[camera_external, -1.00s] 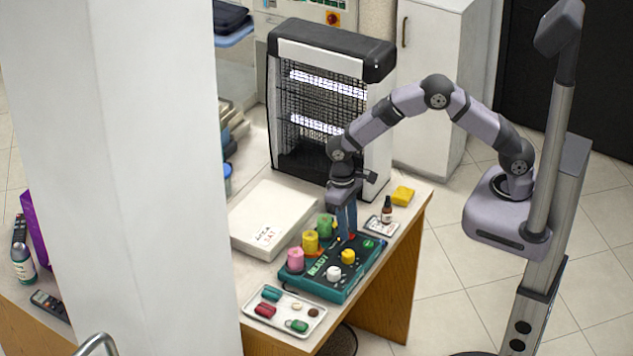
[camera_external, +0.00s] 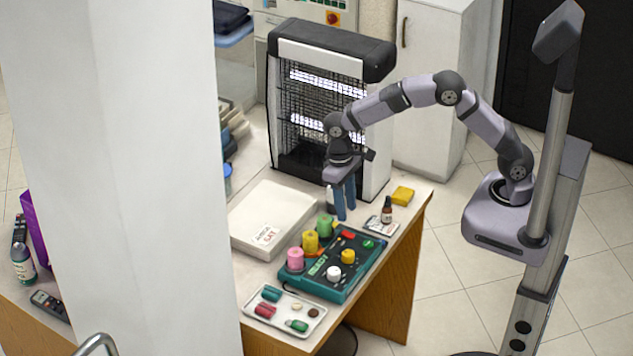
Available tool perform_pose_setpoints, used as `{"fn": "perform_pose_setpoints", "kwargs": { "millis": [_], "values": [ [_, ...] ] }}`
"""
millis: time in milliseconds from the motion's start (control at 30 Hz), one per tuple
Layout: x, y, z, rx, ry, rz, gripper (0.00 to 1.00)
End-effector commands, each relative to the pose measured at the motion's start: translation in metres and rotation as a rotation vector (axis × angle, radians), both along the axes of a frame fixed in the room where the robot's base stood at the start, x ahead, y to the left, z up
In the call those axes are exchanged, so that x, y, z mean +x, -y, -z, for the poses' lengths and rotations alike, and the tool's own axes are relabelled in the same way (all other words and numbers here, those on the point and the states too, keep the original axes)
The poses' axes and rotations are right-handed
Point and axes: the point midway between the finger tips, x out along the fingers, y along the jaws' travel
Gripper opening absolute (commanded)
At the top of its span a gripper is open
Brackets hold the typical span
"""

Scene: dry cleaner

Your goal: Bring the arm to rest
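My gripper (camera_external: 345,213) hangs above the table, pointing down. Its two blue fingers are apart with a gap between them, and I see nothing held. It is above and behind the teal device (camera_external: 352,284), near the green spool (camera_external: 325,226). The device carries a white knob (camera_external: 333,273), a yellow knob (camera_external: 348,257) and a red part (camera_external: 348,235). The arm reaches over from its base at the right, its elbow raised.
A black and white insect-lamp unit (camera_external: 335,50) stands close behind my gripper. A dropper bottle (camera_external: 387,210) and a yellow block (camera_external: 402,196) are to its right. Pink (camera_external: 295,259) and yellow (camera_external: 310,241) spools stand left. A tray (camera_external: 283,325) is in front. A white box (camera_external: 270,215) lies left.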

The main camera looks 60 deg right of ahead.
Motion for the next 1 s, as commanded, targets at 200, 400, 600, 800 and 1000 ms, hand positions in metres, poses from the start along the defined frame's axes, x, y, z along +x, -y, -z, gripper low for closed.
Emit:
{"fn": "perform_pose_setpoints", "kwargs": {
  "millis": [200, 400, 600, 800, 1000],
  "values": [
    [0.000, 0.000, -0.005, 0.000, 0.000, 0.000, 0.34],
    [0.000, 0.000, -0.004, 0.000, 0.000, 0.000, 0.34],
    [-0.001, 0.005, -0.006, 0.001, 0.002, 0.001, 0.34],
    [-0.012, 0.041, -0.016, 0.006, 0.022, 0.008, 0.34],
    [-0.050, 0.107, -0.026, 0.009, 0.057, 0.013, 0.34]
  ]
}}
